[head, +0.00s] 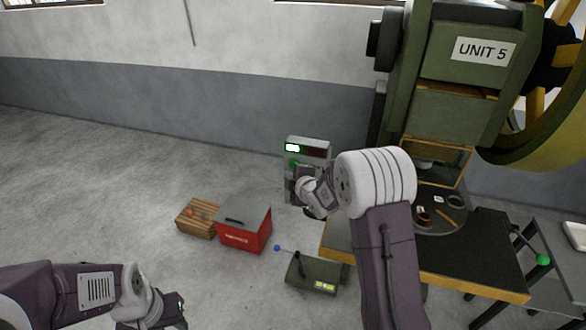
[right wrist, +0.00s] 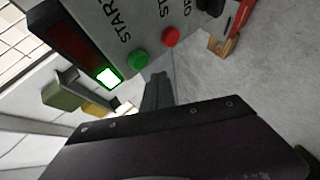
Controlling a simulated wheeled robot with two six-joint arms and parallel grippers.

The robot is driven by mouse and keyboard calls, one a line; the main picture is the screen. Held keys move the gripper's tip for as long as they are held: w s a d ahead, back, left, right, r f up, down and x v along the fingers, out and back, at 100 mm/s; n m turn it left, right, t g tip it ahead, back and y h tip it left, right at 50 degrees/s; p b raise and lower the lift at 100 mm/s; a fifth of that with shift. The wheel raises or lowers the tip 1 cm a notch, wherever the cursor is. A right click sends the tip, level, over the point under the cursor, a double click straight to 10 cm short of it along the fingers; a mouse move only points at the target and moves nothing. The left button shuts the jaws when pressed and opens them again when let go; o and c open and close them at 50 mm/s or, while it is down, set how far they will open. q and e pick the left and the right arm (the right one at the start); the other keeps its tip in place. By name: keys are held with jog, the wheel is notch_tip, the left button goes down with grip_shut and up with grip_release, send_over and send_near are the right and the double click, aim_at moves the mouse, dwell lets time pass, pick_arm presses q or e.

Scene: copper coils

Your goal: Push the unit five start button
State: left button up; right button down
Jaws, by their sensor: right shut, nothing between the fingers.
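The UNIT 5 press (head: 462,60) stands at the right in the head view. Left of it is a grey control box (head: 316,150) with a lit green lamp (head: 292,147). In the right wrist view the box shows a green button (right wrist: 138,61) beside the word START, a red button (right wrist: 171,37) beside a partly cut-off label, and the lit lamp (right wrist: 108,77). My right gripper (head: 304,172) is shut and empty in front of the box. Its fingertips (right wrist: 158,78) are close to the green button; I cannot tell whether they touch. My left gripper (head: 165,312) is low at the left, its fingers unclear.
A wooden crate (head: 197,218) and a red box with a grey lid (head: 244,232) stand on the floor. A green pedal box (head: 315,274) with a blue-knobbed lever is nearer. The press table (head: 470,262) fills the right. The floor at left is clear.

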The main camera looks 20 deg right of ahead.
jog(key=s+a, duration=0.1)
jog(key=s+a+b, duration=0.1)
jog(key=shift+s, duration=0.4)
dwell(0.3)
notch_tip(320, 180, up, 7)
jog(key=s+p, duration=0.1)
jog(key=p, duration=0.1)
jog(key=s+f+m+g, duration=0.4)
jog(key=s+m, duration=0.1)
jog(key=s, duration=0.4)
jog(key=s+f+m+g, duration=0.4)
jog(key=s+m, duration=0.1)
jog(key=s, duration=0.5)
jog(key=s+f+m+g+h+p, duration=0.1)
jog(key=s+f+m+g, duration=0.2)
jog(key=s, duration=0.7)
jog(key=f+m, duration=0.1)
jog(key=m, duration=0.1)
jog(key=shift+s+d+f+m+g, duration=0.2)
jog(key=shift+d+f+m+g, duration=0.2)
